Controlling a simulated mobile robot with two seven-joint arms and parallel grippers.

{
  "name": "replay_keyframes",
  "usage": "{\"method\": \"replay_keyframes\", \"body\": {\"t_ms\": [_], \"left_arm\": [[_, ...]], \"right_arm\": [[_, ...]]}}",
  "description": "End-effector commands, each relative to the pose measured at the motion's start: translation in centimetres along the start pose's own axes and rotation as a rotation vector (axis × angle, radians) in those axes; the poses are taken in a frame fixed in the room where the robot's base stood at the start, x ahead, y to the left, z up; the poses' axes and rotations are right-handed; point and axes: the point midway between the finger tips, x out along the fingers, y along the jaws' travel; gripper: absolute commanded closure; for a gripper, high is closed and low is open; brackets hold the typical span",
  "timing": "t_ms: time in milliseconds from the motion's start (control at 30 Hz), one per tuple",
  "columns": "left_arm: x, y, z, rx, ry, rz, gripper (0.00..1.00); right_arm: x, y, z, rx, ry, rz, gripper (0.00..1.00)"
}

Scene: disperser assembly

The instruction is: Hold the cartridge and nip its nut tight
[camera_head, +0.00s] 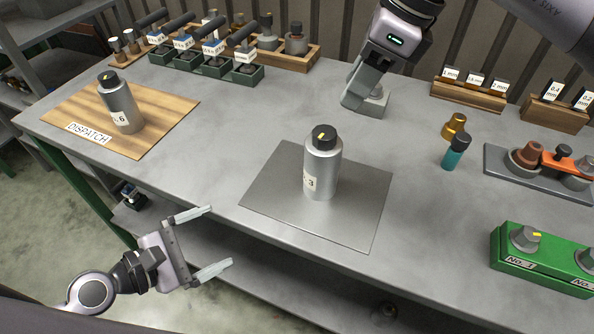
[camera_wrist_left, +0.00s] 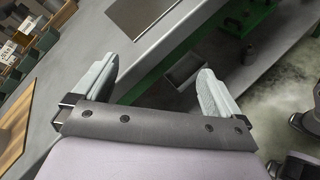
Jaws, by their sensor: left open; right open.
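A silver cartridge (camera_head: 322,172) labelled 3 stands upright on a square metal plate (camera_head: 270,200) in the middle of the bench. Its black nut (camera_head: 323,138) with a yellow mark sits on top. A second silver cartridge (camera_head: 119,104), labelled 6 and also black-topped, stands on the wooden DISPATCH board (camera_head: 165,115). My left gripper (camera_head: 219,238) is open and empty off the bench's front edge, left of and apart from the plate; its spread fingers show in the left wrist view (camera_wrist_left: 156,70). My right gripper (camera_head: 366,104) is over the back of the bench, apart from the cartridge; its fingertips are hard to separate.
A teal bottle (camera_head: 456,152) and a brass piece (camera_head: 454,126) stand at right. A grey tray (camera_head: 500,172) holds tools, and a green No. 1 block (camera_head: 545,262) sits front right. Racks line the back. Bench around the plate is clear.

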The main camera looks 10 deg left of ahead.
Motion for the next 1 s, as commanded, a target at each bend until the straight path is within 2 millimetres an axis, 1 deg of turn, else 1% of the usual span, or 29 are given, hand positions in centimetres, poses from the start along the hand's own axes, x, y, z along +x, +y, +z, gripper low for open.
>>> {"method": "replay_keyframes", "body": {"t_ms": [33,167,200,267,367,500,600,700,800,1000], "left_arm": [[0.2,0.9,1.0,-0.100,-0.043,0.006,0.01],[0.4,2.9,3.4,-0.381,-0.153,0.000,0.01],[1.1,3.3,3.9,-0.439,-0.180,0.000,0.01],[2.9,3.6,4.4,-0.469,-0.206,0.006,0.01],[5.7,4.1,5.7,-0.521,-0.254,0.000,0.01],[9.4,4.7,8.2,-0.577,-0.316,-0.023,0.01],[11.5,4.9,9.9,-0.604,-0.352,-0.045,0.01],[13.0,5.1,11.4,-0.619,-0.377,-0.065,0.01],[13.9,5.1,12.3,-0.628,-0.392,-0.078,0.01],[15.4,5.2,13.3,-0.632,-0.401,-0.086,0.01]], "right_arm": [[0.0,0.0,0.0,0.000,0.000,0.000,0.57],[0.0,0.0,0.0,0.000,0.000,0.000,0.57],[0.0,0.0,0.0,0.000,0.000,0.000,0.57],[0.0,0.0,0.0,0.000,0.000,0.000,0.57],[0.0,0.0,0.0,0.000,0.000,0.000,0.57],[0.0,0.0,0.0,0.000,0.000,0.000,0.57],[0.0,0.0,0.0,0.000,0.000,0.000,0.57],[0.0,0.0,0.0,0.000,0.000,0.000,0.57],[0.0,0.0,0.0,0.000,0.000,0.000,0.57],[0.0,0.0,0.0,0.000,0.000,0.000,0.57]]}}
